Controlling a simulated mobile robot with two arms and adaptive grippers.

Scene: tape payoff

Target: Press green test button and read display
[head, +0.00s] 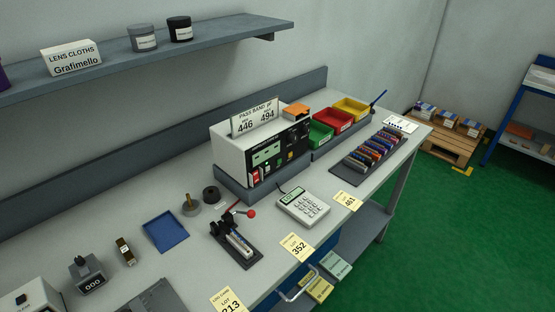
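A white test instrument (233,151) with a dark front panel stands on a grey base on the bench. Its panel has a greenish display (266,154), too small to read here. A small green spot (266,171) shows low on the panel beside red and white parts; I cannot tell whether it is the green test button. A sign on top (255,119) reads "PASS BAND" with 446 and 494. Neither of my grippers is in view.
A keypad device (302,204) and a fixture with a red-knobbed lever (239,239) sit in front of the instrument. A blue tray (165,231) lies left. Green (320,133), red (333,119) and yellow (351,109) bins stand right. A shelf (215,40) hangs above.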

